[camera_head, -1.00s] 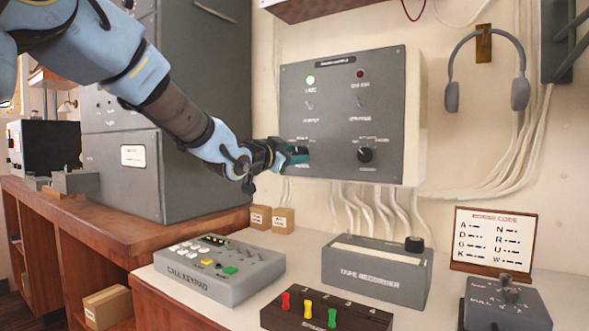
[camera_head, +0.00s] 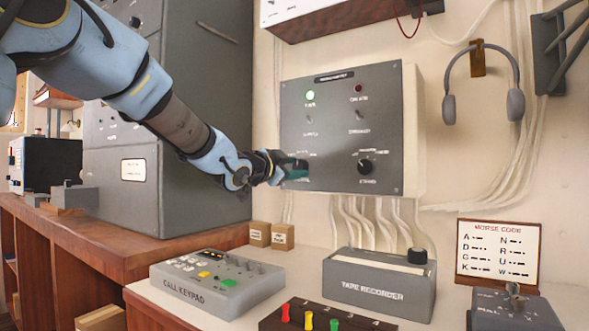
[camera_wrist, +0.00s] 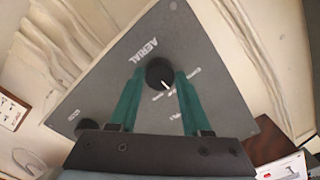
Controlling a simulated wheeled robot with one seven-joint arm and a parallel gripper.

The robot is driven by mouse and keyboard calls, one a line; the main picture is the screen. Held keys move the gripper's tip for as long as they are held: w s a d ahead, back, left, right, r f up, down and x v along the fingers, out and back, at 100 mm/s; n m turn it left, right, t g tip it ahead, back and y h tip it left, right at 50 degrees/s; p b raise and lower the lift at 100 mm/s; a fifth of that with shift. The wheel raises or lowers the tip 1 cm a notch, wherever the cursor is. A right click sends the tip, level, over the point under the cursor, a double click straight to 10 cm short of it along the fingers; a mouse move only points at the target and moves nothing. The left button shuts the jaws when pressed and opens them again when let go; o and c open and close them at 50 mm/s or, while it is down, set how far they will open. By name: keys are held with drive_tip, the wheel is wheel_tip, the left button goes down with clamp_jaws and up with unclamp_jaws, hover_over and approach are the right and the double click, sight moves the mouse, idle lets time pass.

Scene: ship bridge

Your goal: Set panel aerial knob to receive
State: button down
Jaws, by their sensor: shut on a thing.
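The grey panel (camera_head: 335,135) hangs on the wall with a lit green lamp, a dark red lamp, small switches and two knobs. The aerial knob (camera_wrist: 160,72) is round and black with a white pointer line, under the word AERIAL in the wrist view. Its pointer is aimed toward lettering at its lower right in that view. My gripper (camera_wrist: 161,88) has green fingers, shut on the aerial knob from both sides. In the head view my gripper (camera_head: 297,168) covers the panel's lower left, hiding that knob. The panel's other knob (camera_head: 366,167) sits at the lower right.
A call keypad (camera_head: 217,283), a tape recorder (camera_head: 378,285) and a box with coloured levers (camera_head: 325,318) stand on the desk below. Headphones (camera_head: 484,80) hang at the right. A tall grey cabinet (camera_head: 200,120) stands left of my gripper.

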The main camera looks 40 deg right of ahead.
drive_tip(key=shift+c, duration=1.8)
unclamp_jaws()
drive_tip(key=v, duration=1)
drive_tip(key=shift+a+b, duration=0.3)
drive_tip(key=shift+a, duration=0.1)
